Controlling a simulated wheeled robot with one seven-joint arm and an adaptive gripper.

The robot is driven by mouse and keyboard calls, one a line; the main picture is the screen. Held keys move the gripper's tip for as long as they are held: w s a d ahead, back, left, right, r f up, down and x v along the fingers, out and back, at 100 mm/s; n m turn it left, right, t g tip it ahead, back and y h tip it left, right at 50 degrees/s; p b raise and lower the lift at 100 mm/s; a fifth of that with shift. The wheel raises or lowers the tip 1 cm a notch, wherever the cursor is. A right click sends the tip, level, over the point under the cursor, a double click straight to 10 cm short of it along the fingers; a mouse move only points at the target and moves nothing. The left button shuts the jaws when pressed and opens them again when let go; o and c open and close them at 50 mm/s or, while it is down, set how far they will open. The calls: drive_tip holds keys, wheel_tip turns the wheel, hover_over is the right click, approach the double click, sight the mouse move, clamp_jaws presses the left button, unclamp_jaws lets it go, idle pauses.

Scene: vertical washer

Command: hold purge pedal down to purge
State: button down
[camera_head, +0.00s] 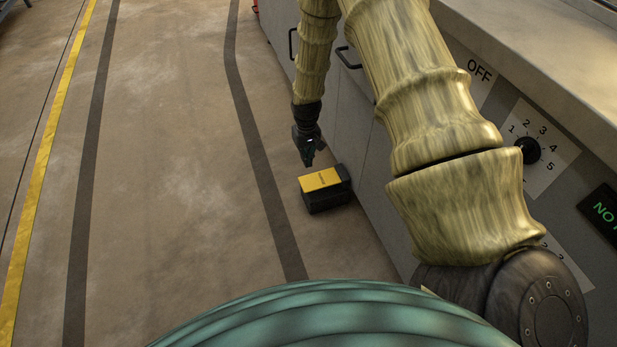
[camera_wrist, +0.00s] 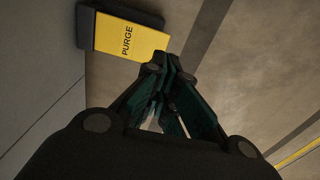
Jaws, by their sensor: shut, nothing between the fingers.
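The purge pedal (camera_head: 320,180) is a yellow plate on a black base on the floor, against the foot of the grey cabinet. In the wrist view the yellow plate (camera_wrist: 128,38) reads PURGE, at the upper left. My gripper (camera_head: 308,162) hangs fingers down, close to the pedal's far edge in the head view. It is shut and empty. In the wrist view the fingertips (camera_wrist: 172,66) lie just beside the plate's lower right corner. I cannot tell whether they touch the pedal or how high they are above it.
The grey cabinet (camera_head: 355,125) stands along the right, with black handles, a numbered dial (camera_head: 527,150) and a small display with green text (camera_head: 604,212). The floor (camera_head: 180,150) to the left is clear, with dark stripes and a yellow line.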

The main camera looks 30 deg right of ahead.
sight(308, 180)
drive_tip(key=w+d+b, duration=0.1)
drive_tip(key=w+d, duration=0.1)
drive_tip(key=shift+w+d+f+b, duration=0.15)
drive_tip(key=shift+w+d+b, duration=0.1)
drive_tip(key=shift+w+b, duration=0.1)
wheel_tip(308, 180, down, 14)
drive_tip(key=b, duration=0.7)
